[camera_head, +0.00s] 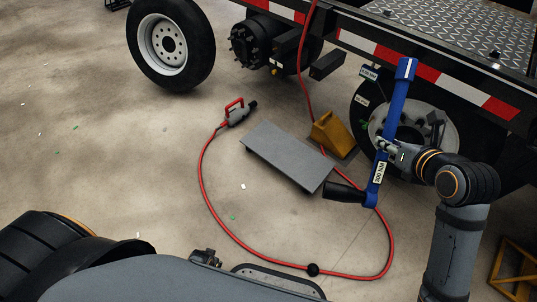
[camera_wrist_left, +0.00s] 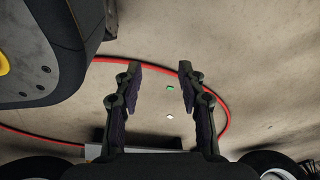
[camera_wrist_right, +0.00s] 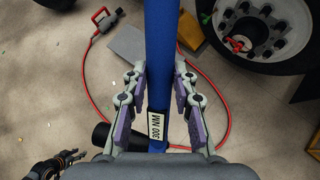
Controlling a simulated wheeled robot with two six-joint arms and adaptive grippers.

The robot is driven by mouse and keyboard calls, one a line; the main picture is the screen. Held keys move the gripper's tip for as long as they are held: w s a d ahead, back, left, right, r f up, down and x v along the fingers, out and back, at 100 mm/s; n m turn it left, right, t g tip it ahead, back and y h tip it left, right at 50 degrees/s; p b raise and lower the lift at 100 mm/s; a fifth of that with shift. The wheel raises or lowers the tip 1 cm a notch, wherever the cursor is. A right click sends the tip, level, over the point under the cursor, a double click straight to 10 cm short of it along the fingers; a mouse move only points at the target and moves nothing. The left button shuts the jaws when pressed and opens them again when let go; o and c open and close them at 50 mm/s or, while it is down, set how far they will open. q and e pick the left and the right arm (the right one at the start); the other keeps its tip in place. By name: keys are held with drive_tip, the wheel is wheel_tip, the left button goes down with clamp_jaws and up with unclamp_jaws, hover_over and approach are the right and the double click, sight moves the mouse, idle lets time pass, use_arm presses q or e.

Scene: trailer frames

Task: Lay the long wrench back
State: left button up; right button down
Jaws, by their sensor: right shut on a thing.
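The long wrench (camera_head: 396,107) is a blue bar with a black handle (camera_head: 345,193) at its lower end and a white "300 NM" label. My right gripper (camera_head: 386,146) is shut around the blue bar and holds it up, tilted, in front of the trailer wheel. In the right wrist view the wrench (camera_wrist_right: 161,45) runs between the two fingers (camera_wrist_right: 160,95). My left gripper (camera_wrist_left: 160,75) is open and empty in the left wrist view, with floor beyond it. In the head view a small part of it may show at the bottom; its fingers are not clear there.
A red hose (camera_head: 205,185) loops over the floor from a grey-and-red tool (camera_head: 237,112). The trailer wheel (camera_head: 405,125) stands behind the wrench. Floor at left is mostly clear.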

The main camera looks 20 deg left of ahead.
drive_tip(key=shift+s+d+r, duration=0.1)
drive_tip(key=shift+s, duration=0.25)
use_arm(q)
drive_tip(key=shift+s+f, duration=0.15)
drive_tip(key=shift+s, duration=0.3)
use_arm(e)
drive_tip(key=shift+w, duration=0.2)
